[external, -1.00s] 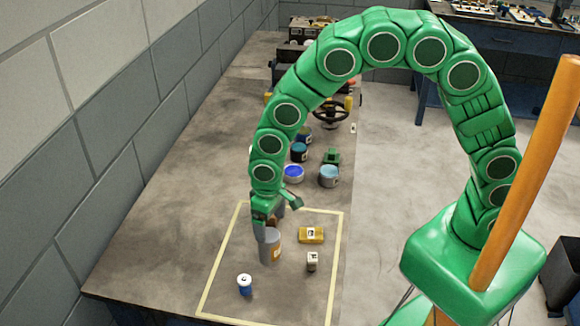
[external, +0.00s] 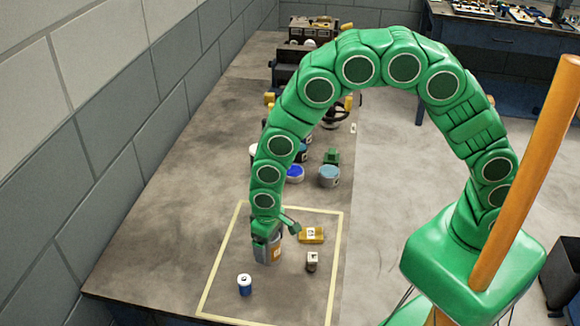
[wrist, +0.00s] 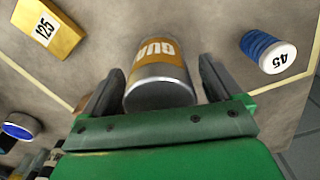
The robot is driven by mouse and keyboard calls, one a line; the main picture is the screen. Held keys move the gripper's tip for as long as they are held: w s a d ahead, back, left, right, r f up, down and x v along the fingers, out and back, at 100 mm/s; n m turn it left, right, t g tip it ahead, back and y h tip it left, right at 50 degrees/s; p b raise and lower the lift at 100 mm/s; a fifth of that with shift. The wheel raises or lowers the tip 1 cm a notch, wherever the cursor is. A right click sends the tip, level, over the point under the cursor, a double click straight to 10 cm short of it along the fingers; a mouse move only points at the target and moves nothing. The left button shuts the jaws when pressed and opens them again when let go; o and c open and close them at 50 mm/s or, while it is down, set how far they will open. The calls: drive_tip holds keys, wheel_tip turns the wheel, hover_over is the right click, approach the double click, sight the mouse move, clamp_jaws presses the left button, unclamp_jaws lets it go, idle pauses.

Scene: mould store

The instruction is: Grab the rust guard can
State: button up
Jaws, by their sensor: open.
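The rust guard can (external: 268,251) is a grey metal can with an orange label, standing on the table inside the pale taped rectangle. In the wrist view the can (wrist: 160,80) shows part of the label, reading "GUA". My gripper (external: 266,240) is lowered over the can from above. In the wrist view my gripper (wrist: 155,85) has one finger on each side of the can, open, with a small gap visible at each side.
A wall runs along the left.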

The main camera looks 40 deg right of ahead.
drive_tip(key=shift+f, duration=0.7)
drive_tip(key=shift+c, duration=0.4)
drive_tip(key=c, duration=1.2)
drive_tip(key=shift+r, duration=0.2)
drive_tip(key=shift+c, duration=0.2)
drive_tip(key=shift+r, duration=0.3)
wheel_tip(320, 180, up, 2)
drive_tip(key=shift+r, duration=0.1)
drive_tip(key=s+d+r, duration=0.9)
drive_tip(key=d+r, duration=0.1)
drive_tip(key=shift+s+d, duration=0.15)
drive_tip(key=shift+s, duration=0.1)
